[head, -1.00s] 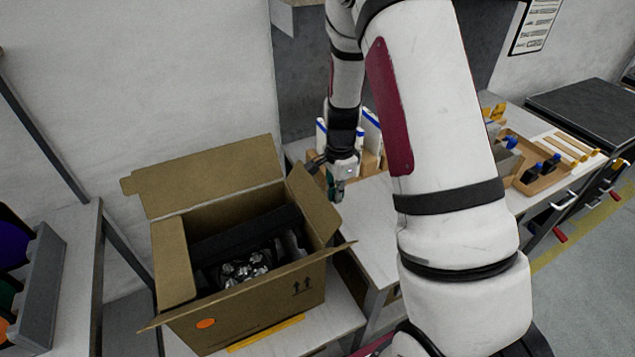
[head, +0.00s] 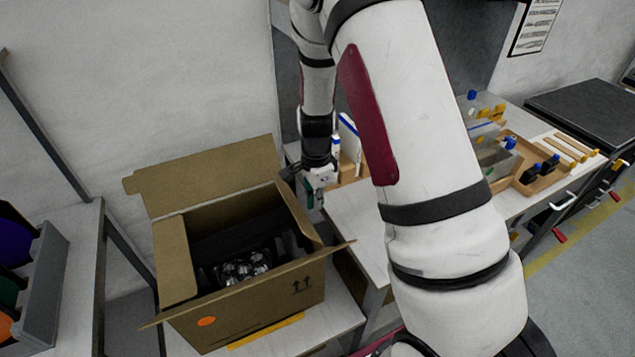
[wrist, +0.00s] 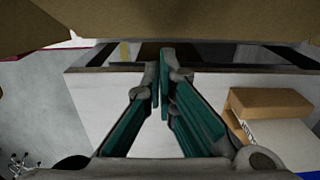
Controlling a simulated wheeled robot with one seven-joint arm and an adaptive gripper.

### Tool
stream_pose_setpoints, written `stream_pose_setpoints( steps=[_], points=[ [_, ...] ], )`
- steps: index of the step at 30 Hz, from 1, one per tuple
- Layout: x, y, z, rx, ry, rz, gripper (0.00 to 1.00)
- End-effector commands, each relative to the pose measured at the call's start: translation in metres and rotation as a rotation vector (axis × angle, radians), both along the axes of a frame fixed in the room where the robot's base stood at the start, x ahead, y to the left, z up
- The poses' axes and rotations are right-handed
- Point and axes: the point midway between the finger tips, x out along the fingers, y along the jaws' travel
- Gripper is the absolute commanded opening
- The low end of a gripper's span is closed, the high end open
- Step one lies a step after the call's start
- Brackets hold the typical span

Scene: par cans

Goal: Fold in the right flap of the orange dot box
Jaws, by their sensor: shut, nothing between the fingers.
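The brown cardboard box (head: 262,312) with an orange dot (head: 207,321) on its front stands open at the lower left in the head view. Its right flap (head: 297,212) stands up and leans inward over the right side of the opening. My gripper (head: 316,203) is just outside that flap, close to it; contact cannot be made out. In the wrist view my gripper (wrist: 164,60) is shut and empty, its green fingers meeting below brown cardboard (wrist: 170,22) that spans the top. The back flap (head: 210,177) stands up, the left flap (head: 175,262) lies along the left side, and the front flap slopes outward.
Shiny silver lamps (head: 243,267) and dark padding sit in the box. A workbench (head: 352,215) with white and wooden racks is to the right of my gripper. A grey bin (head: 42,270) stands at the far left. A wall is behind the box.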

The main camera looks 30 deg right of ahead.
Motion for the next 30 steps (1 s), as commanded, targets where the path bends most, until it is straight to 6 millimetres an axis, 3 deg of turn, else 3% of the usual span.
stream_pose_setpoints(
  steps=[22,30],
  points=[
    [0.000,-0.029,0.033,0.000,-0.001,0.000,0.00],
    [0.000,-0.028,0.062,0.000,-0.003,0.002,0.00]
  ],
)
